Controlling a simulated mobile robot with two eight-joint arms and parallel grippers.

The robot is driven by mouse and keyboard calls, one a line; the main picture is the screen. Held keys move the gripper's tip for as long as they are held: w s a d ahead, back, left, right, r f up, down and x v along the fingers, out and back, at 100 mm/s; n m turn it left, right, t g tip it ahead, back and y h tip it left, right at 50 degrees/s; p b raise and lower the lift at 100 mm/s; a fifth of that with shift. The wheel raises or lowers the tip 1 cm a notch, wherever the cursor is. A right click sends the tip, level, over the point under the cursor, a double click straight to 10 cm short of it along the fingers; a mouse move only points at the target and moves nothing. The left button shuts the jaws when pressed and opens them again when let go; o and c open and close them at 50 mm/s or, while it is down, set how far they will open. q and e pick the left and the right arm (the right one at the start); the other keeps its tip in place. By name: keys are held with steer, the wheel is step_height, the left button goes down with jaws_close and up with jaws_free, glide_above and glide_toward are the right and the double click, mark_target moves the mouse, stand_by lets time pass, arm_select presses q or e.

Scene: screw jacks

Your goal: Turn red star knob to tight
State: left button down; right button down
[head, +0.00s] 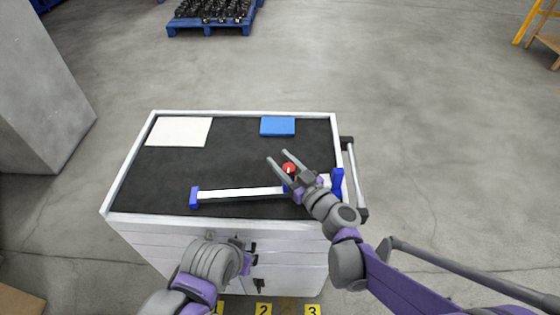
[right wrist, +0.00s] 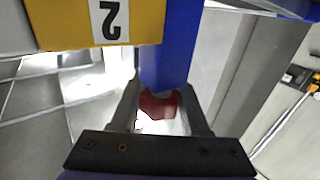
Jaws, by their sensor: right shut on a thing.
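The red star knob (head: 288,168) sits on a blue and white screw jack, whose white bar (head: 240,193) lies across the near part of the black-topped cart, with blue end pieces. My right gripper (head: 279,161) reaches over the bar from the right, its fingers on either side of the knob. In the right wrist view, the red knob (right wrist: 159,104) is between the two grey fingers, below a blue part (right wrist: 170,45); the fingers partly hide its sides. My left gripper (head: 251,262) is low in front of the cart; its fingers are too small to judge.
A white sheet (head: 179,132) and a blue block (head: 278,126) lie at the back of the cart's dark top (head: 225,155). Yellow number signs (head: 263,309) stand below the front. A blue pallet (head: 208,29) is on the floor behind. The top's middle is clear.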

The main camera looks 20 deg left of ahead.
arm_select(q)
steer(key=shift+w+r+p, duration=0.25)
steer(key=shift+r+p, duration=0.4)
steer(key=shift+r, duration=0.2)
steer(key=shift+w+r+p, duration=0.2)
steer(key=shift+r+p, duration=0.45)
steer(key=shift+r, duration=0.2)
steer(key=shift+w+r+p, duration=0.25)
steer(key=shift+r+p, duration=0.4)
steer(key=shift+r, duration=0.2)
arm_select(e)
steer(key=shift+w+d+m+t+h, duration=0.15)
steer(key=shift+m+t+h, duration=0.65)
steer(key=shift+t+h, duration=0.1)
steer(key=shift+w+d+m+t+h, duration=0.15)
steer(key=shift+m+t+h, duration=0.65)
steer(key=shift+t+h, duration=0.1)
steer(key=shift+c, duration=1.9)
jaws_free()
steer(key=shift+s+d, duration=0.1)
